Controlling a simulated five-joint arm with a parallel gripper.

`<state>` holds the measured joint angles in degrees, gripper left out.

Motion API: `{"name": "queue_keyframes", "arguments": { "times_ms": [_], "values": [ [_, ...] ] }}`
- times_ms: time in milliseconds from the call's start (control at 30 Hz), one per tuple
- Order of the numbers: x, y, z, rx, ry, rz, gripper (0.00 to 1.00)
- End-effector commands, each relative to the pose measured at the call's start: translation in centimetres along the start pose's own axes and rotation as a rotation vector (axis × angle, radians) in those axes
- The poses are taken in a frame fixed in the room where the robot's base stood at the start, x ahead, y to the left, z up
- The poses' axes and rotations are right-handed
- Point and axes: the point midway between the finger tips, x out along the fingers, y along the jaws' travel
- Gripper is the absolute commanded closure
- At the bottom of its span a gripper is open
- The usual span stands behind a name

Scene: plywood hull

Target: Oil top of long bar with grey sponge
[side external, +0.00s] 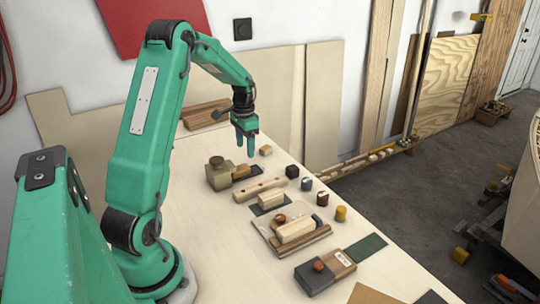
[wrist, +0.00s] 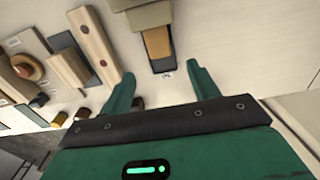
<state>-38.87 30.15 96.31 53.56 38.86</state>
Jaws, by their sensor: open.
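A pale long bar (side external: 259,189) with small dark spots along its top lies on the bench; it also shows in the wrist view (wrist: 92,45), left of my fingers. My gripper (side external: 246,149) is open and empty above the far part of the bench, beyond the bar. In the wrist view my gripper (wrist: 163,88) has its two fingers spread wide with nothing between the tips. I cannot pick out the grey sponge with certainty. A small dark block (side external: 292,171) stands in a row of small pieces right of the bar, but its material is too small to tell.
A khaki block with a brown knob (side external: 218,175) stands left of the bar. Nearer are a board with a pale block (side external: 297,229) and a dark block with an orange knob (side external: 313,277). A yellow piece (side external: 341,213) stands near the bench's right edge. The bench's left side is clear.

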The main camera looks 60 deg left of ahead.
Motion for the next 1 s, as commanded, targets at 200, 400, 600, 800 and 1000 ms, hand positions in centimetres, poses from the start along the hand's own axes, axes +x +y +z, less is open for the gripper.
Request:
{"name": "queue_keyframes", "arguments": {
  "times_ms": [200,400,600,800,1000],
  "values": [
    [0.0,0.0,0.0,0.000,0.000,0.000,0.40],
    [0.4,0.0,0.0,0.000,-0.001,0.001,0.40],
    [1.8,0.1,0.0,0.000,-0.001,0.001,0.40],
    [4.1,0.1,0.0,0.000,-0.002,0.001,0.40],
    [6.3,0.1,0.1,0.000,-0.002,0.002,0.40]
  ]
}}
